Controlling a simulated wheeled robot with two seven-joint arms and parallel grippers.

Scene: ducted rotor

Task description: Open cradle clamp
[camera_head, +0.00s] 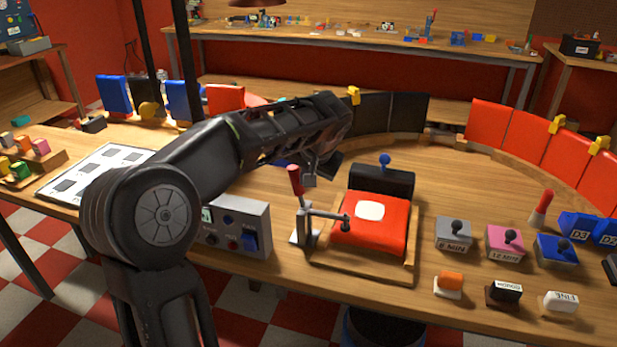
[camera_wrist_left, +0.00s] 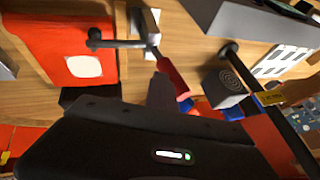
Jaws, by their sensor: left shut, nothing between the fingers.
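The cradle clamp has a red handle (camera_head: 296,180), which stands nearly upright. Its metal bar (camera_head: 325,214) reaches across to a dark tip at the near left edge of a red block with a white patch (camera_head: 385,235). The block lies in a wooden cradle (camera_head: 365,272). My left gripper (camera_head: 312,176) is shut and empty, just right of the handle top. In the left wrist view the handle (camera_wrist_left: 172,78) lies close beside the dark fingertips (camera_wrist_left: 160,90); I cannot tell whether they touch. My right gripper is not in view.
A grey switch box (camera_head: 240,228) stands left of the clamp. Labelled lever blocks (camera_head: 505,242) and small stamps (camera_head: 448,285) sit to the right. A black block with a blue knob (camera_head: 385,180) stands behind the cradle. Red and black panels (camera_head: 495,128) curve along the back.

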